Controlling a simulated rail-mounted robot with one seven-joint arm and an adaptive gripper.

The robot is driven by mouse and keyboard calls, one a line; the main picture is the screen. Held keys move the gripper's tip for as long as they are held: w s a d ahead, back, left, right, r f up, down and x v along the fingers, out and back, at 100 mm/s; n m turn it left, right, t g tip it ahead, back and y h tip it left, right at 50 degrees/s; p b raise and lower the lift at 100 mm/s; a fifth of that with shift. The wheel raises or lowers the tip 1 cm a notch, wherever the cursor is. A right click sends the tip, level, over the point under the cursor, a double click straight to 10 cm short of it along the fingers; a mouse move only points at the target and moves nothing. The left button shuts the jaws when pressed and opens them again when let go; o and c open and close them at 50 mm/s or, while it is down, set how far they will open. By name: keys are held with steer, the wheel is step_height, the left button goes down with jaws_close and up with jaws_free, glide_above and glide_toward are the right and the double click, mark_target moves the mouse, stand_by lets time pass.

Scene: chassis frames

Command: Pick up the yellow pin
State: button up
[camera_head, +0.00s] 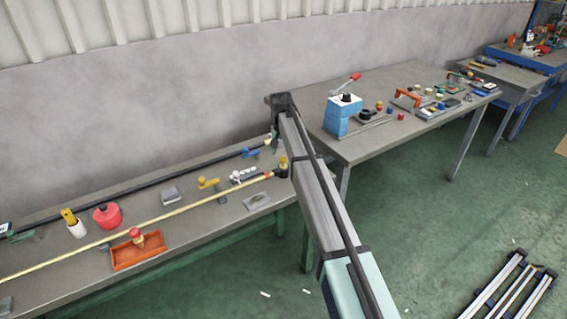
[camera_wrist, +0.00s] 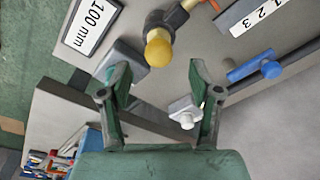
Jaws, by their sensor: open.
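My gripper (camera_wrist: 155,84) is open, with its two green fingers spread and nothing clasped. In the wrist view a piece with a round yellow end (camera_wrist: 158,50) and a dark body lies just past the fingertips, apart from them. A small white-knobbed piece (camera_wrist: 184,112) shows near the right finger. In the head view my gripper (camera_head: 274,138) hangs over the back right end of the near bench. A yellow pin-like piece (camera_head: 208,184) lies mid-bench to its left. A yellow-topped dark piece (camera_head: 282,163) stands at the right end. I cannot tell which yellow piece is the pin.
A blue pin-like piece (camera_wrist: 258,69) lies to the right in the wrist view. A long yellow rod (camera_head: 165,216) crosses the near bench (camera_head: 180,250). An orange tray (camera_head: 138,252) and a red container (camera_head: 107,216) stand left. A second table (camera_head: 390,85) holds a blue box (camera_head: 340,117).

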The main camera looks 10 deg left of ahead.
mark_target(284, 157)
steer(key=shift+w+d+f+p, duration=0.15)
steer(key=shift+f+p, duration=0.25)
steer(key=shift+f, duration=0.75)
steer(key=shift+w+f+p, duration=0.1)
steer(key=shift+f+p, duration=0.3)
steer(key=shift+f, duration=0.7)
jaws_close()
steer(key=shift+r, duration=0.1)
